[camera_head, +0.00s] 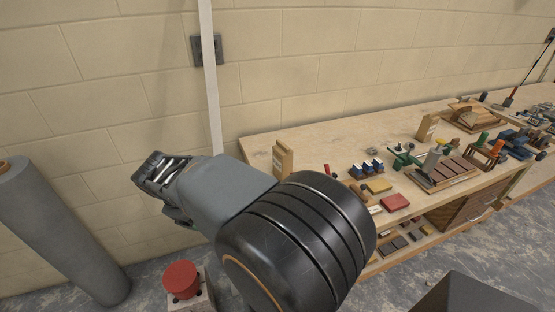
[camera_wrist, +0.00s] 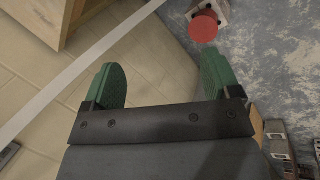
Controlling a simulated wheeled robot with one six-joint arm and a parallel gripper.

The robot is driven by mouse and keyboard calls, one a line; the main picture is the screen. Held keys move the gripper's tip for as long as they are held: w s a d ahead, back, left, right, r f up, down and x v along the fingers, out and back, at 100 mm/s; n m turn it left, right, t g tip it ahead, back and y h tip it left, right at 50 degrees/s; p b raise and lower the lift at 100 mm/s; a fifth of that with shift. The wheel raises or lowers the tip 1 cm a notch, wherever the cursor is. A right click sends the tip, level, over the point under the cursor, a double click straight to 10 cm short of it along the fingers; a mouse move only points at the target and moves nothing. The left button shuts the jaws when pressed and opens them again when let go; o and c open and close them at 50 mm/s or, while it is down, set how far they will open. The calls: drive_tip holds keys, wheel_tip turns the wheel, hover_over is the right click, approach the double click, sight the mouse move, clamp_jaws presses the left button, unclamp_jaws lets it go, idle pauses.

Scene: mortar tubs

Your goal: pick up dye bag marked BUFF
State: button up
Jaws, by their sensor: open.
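I cannot make out any lettering, so I cannot tell which thing, if any, is the dye bag marked BUFF. Two upright tan packages, one nearer (camera_head: 282,160) and one farther (camera_head: 427,127), stand on the wooden workbench (camera_head: 320,135) in the head view. My gripper (camera_head: 157,170) is left of the bench, in front of the block wall. In the wrist view, the green fingers of my gripper (camera_wrist: 163,82) are wide apart with nothing between them.
A red-topped object (camera_head: 181,280) stands low below my arm; it also shows in the wrist view (camera_wrist: 203,26). A grey roll (camera_head: 62,230) leans at the left. The bench holds a yellow block (camera_head: 378,186), a red block (camera_head: 394,202) and several tools. Grey floor lies in front.

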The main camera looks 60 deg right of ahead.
drive_tip(key=shift+o, duration=1.4)
drive_tip(key=w+d+n+g+h, duration=0.2)
drive_tip(key=d, duration=0.5)
drive_tip(key=w+d+n+g+h+p, duration=0.1)
drive_tip(key=w+d+n+h, duration=0.1)
drive_tip(key=d, duration=0.6)
drive_tip(key=shift+d+r+n+g, duration=0.2)
drive_tip(key=shift+d+n+g, duration=0.1)
drive_tip(key=shift+g, duration=0.1)
drive_tip(key=n+g+h+p, duration=0.2)
drive_tip(key=n+g+h, duration=0.1)
drive_tip(key=n, duration=0.1)
approach(276, 152)
drive_tip(key=shift+h, duration=0.5)
drive_tip(key=x, duration=0.3)
drive_tip(key=p+x, duration=0.1)
drive_tip(key=x, duration=0.3)
drive_tip(key=shift+s+a, duration=0.15)
drive_tip(key=shift+s, duration=0.2)
drive_tip(key=shift+f+p+x, duration=0.1)
drive_tip(key=shift+p+x, duration=0.3)
drive_tip(key=shift+x, duration=1.05)
drive_tip(key=shift+f+p+x, duration=0.15)
drive_tip(key=shift+p+x, duration=0.25)
drive_tip(key=shift+x, duration=1.05)
